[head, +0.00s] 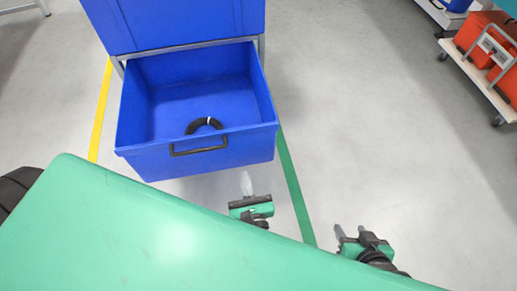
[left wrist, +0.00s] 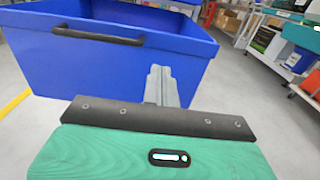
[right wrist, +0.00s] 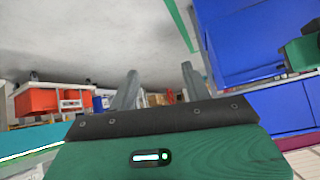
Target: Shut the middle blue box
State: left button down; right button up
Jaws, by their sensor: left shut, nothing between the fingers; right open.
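The blue box (head: 150,160) is pulled out of its grey frame like a drawer. Its open top shows a black cable coil (head: 192,128) lying inside near the front. A dark handle (head: 200,148) is on its front wall; the box (left wrist: 120,62) and handle (left wrist: 97,35) also show in the left wrist view. My left gripper (head: 247,176) is shut and empty, in front of the box's front wall and right of the handle. I cannot tell whether its tips touch the wall. My right gripper (head: 349,230) is open and empty, further right, away from the box.
Another blue box (head: 185,22) sits in the frame (head: 262,48) above the open one. Green and yellow floor lines run beside the rack. A cart with orange crates (head: 480,45) stands at the upper right. The floor between is clear. A green surface fills the lower foreground.

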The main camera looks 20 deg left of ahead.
aim_at(236, 131)
pick_arm(q)
jog(key=x, duration=1.4)
jog(key=shift+d+b, duration=0.1)
jog(key=shift+b, duration=0.25)
pick_arm(e)
jog(key=shift+w+a+t+y, duration=0.35)
jog(key=shift+a+t, duration=0.15)
jog(key=shift+a, duration=0.2)
pick_arm(q)
jog(key=shift+r, duration=0.1)
